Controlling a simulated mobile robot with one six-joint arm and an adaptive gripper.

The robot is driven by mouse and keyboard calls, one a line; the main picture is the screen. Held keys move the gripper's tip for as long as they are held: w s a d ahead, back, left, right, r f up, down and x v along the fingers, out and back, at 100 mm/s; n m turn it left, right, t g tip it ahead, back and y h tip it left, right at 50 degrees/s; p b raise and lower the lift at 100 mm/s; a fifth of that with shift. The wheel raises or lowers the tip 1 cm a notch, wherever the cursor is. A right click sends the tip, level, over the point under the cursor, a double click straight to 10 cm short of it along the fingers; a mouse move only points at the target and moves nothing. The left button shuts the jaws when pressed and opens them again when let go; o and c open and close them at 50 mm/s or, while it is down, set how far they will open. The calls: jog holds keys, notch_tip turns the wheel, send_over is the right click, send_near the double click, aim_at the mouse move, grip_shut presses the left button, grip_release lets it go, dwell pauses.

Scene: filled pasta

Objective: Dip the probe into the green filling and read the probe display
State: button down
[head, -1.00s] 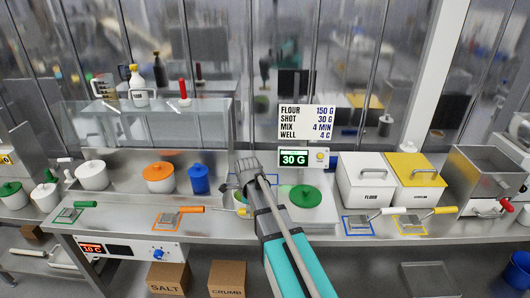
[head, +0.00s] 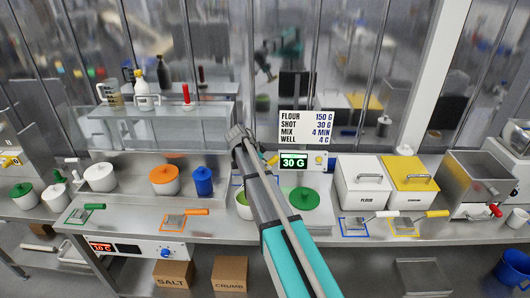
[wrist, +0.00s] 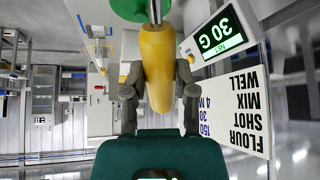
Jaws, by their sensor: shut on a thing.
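My gripper (wrist: 158,95) is shut on the yellow handle (wrist: 157,62) of the probe in the wrist view. The probe's thin metal shaft (wrist: 155,10) runs out of the top of that view, so its tip is hidden. In the head view, my wrist hides the gripper's fingers. A bowl with green filling (head: 243,205) stands on the counter just left of my arm, partly hidden by it. A round green thing (wrist: 133,7) shows behind the shaft in the wrist view. A small lit patch (wrist: 155,177) at the bottom edge is cut off and unreadable.
The scale display (head: 293,162) reads 30 G. A green lid (head: 304,198) lies right of my arm, below the recipe sign (head: 307,127). White and yellow-lidded bins (head: 362,183) stand to the right. Blue (head: 203,182) and orange-lidded (head: 164,180) containers stand left.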

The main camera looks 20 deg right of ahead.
jog(key=shift+w+d+r+h, duration=0.2)
jog(key=shift+w+r, duration=0.2)
jog(key=shift+r, duration=0.05)
jog(key=shift+w+d+r+h, duration=0.2)
jog(key=shift+w+r, duration=0.15)
jog(key=shift+r, duration=0.05)
jog(key=shift+f, duration=0.2)
notch_tip(320, 180, down, 11)
jog(key=b, duration=1.1)
jog(key=shift+f, duration=0.15)
dwell(2.0)
notch_tip(320, 180, up, 11)
jog(key=p, duration=1)
dwell(0.6)
jog(key=shift+f, duration=0.2)
dwell(0.9)
